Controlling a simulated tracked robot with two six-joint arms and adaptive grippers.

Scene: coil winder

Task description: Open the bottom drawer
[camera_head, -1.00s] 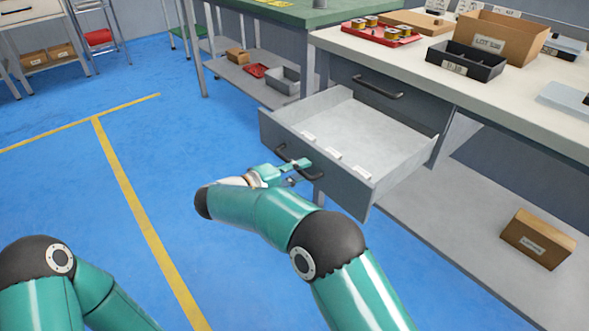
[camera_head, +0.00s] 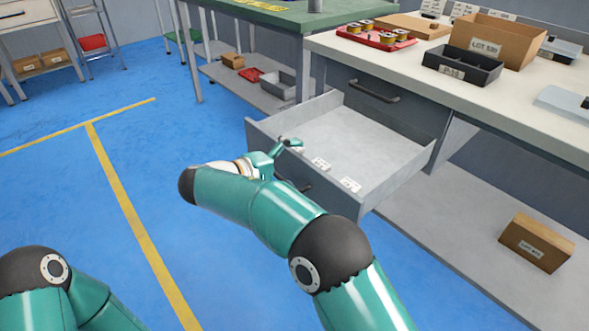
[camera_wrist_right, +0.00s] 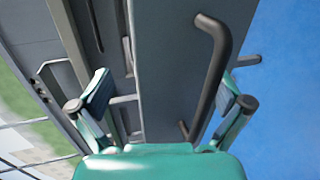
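The bottom drawer (camera_head: 375,143) is pulled well out from under the bench, and its pale, empty-looking floor shows. Small white labels lie along the inside of its front. Its dark bar handle (camera_wrist_right: 218,70) shows whole in the right wrist view and is partly hidden by my right arm in the head view. My right gripper (camera_head: 287,145) is at the top edge of the drawer front, above the handle. In the wrist view my right gripper (camera_wrist_right: 168,100) has its fingers wide apart, with the drawer front and handle between them, not clamped. My left gripper is out of view.
A closed drawer front with a handle (camera_head: 374,90) is above the open one. The bench top (camera_head: 400,65) holds a red tray (camera_head: 376,38), a black bin (camera_head: 462,65) and a cardboard box (camera_head: 500,38). A carton (camera_head: 537,242) lies on the lower shelf. Blue floor left is clear.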

